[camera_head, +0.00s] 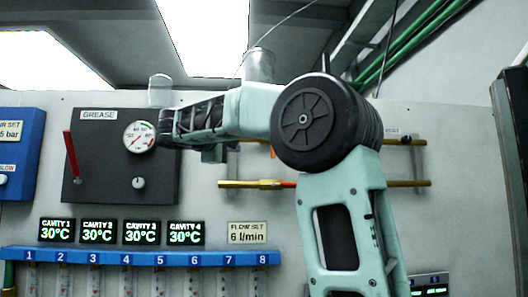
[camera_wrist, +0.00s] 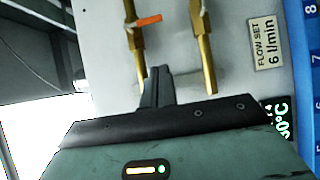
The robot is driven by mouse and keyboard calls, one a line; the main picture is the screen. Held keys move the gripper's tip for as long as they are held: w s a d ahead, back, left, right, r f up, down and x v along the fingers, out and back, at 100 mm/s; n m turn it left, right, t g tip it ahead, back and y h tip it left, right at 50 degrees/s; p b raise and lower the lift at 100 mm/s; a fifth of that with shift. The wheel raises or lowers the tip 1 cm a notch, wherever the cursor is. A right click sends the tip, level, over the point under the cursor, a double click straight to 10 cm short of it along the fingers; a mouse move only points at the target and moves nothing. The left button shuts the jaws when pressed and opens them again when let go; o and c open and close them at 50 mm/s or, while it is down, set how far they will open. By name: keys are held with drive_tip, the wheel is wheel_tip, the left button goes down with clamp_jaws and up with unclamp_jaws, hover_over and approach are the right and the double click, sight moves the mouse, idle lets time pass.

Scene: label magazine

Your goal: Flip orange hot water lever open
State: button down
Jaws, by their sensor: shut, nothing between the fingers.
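The orange lever (camera_wrist: 148,21) sits on the left brass pipe (camera_wrist: 130,12) in the wrist view and sticks out across it, toward the other pipe. In the head view only a small orange piece of the lever (camera_head: 273,151) shows below my forearm; the arm hides most of it and much of the upper pipe. My gripper (camera_wrist: 157,72) is shut and empty. Its dark fingertips appear near the end of the left pipe, apart from the lever in the picture. Whether they touch the pipe I cannot tell. In the head view I cannot make out the fingers.
A second brass pipe (camera_head: 240,184) runs parallel below. A dark grease panel (camera_head: 108,185) with a gauge (camera_head: 139,137) and red lever (camera_head: 71,155) is at left. Temperature displays (camera_head: 121,232), a flow label (camera_head: 247,232) and a blue numbered manifold (camera_head: 140,258) lie below.

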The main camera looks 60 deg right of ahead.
drive_tip(key=shift+s+d+r, duration=0.1)
drive_tip(key=s+d+p, duration=0.1)
drive_tip(key=d+p, duration=0.7)
drive_tip(key=d, duration=0.5)
drive_tip(key=shift+s, duration=0.35)
